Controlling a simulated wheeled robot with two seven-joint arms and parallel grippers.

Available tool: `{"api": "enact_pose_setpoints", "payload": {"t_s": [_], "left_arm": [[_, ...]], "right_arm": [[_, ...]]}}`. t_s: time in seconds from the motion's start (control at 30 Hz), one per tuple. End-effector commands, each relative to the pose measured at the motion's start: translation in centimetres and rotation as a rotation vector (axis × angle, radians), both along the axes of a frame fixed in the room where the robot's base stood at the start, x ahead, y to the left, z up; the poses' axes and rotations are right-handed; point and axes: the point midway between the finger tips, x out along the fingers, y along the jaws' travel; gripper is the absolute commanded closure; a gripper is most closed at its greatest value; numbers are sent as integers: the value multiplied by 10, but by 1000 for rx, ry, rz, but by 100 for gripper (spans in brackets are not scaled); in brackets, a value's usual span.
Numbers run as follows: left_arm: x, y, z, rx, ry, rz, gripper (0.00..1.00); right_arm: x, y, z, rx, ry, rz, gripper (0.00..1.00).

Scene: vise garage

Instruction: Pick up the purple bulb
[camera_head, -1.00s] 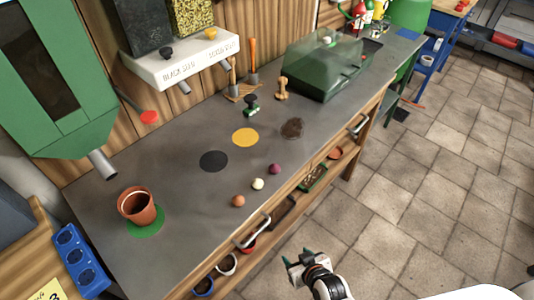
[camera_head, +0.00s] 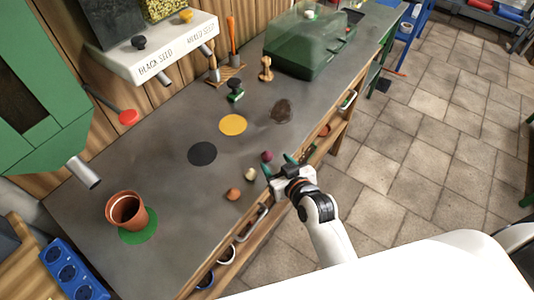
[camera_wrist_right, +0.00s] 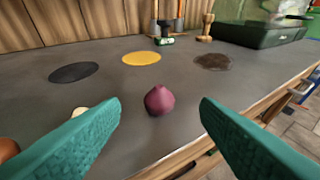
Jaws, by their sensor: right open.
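The purple bulb (camera_head: 267,156) sits on the grey workbench near its front edge, with a cream bulb (camera_head: 250,174) and an orange-brown bulb (camera_head: 233,194) in a row to its left. In the right wrist view the purple bulb (camera_wrist_right: 159,100) stands pointed end up, ahead of and between the fingertips. My right gripper (camera_head: 278,168) is open and empty at the bench's front edge, close to the purple bulb and apart from it. Its two green fingers (camera_wrist_right: 160,125) show wide apart in the wrist view. My left gripper is not in view.
A terracotta pot (camera_head: 125,211) stands on a green disc at the left. Black (camera_head: 202,154) and yellow (camera_head: 233,125) discs and a dark brown patch (camera_head: 281,111) lie behind the bulbs. A green box with a clear lid (camera_head: 312,42) stands farther back. The bench between is clear.

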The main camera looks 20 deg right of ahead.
Motion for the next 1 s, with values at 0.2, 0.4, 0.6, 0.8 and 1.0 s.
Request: {"api": "enact_pose_setpoints", "payload": {"t_s": [0.2, 0.4, 0.6, 0.8, 1.0], "left_arm": [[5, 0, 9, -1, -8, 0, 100], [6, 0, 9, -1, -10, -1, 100], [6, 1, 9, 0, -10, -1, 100], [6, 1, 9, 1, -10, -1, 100], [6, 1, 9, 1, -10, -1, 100]], "right_arm": [[25, 5, -15, 1, 1, 0, 43], [42, 8, -23, 2, -1, -1, 43], [42, 8, -24, 1, 0, -1, 43], [42, 8, -24, 1, 0, -1, 73], [42, 8, -24, 0, 0, -1, 91]]}}
